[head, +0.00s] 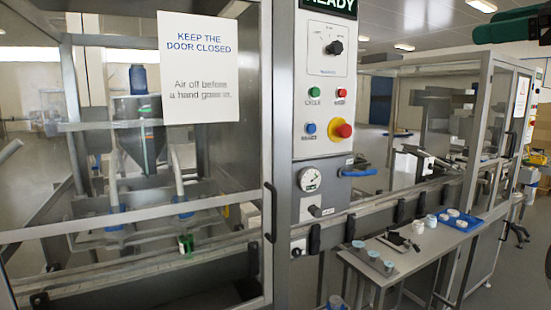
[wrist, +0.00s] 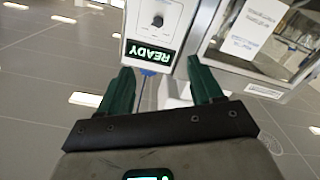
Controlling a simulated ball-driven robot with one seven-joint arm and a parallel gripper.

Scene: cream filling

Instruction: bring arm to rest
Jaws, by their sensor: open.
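My gripper (wrist: 163,82) shows in the wrist view with its two green fingers spread apart and nothing between them. The wrist picture is upside down, and beyond the fingers are the READY sign (wrist: 151,57) and the control panel. In the head view, a dark green part of my arm (head: 510,28) shows at the top right corner, raised high above the side table.
A filling machine stands ahead with a closed glass door (head: 140,200) and a control panel (head: 323,95). A blue lever (head: 358,172) sticks out below the panel. A narrow side table (head: 405,262) at right holds jars and a blue tray (head: 462,222).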

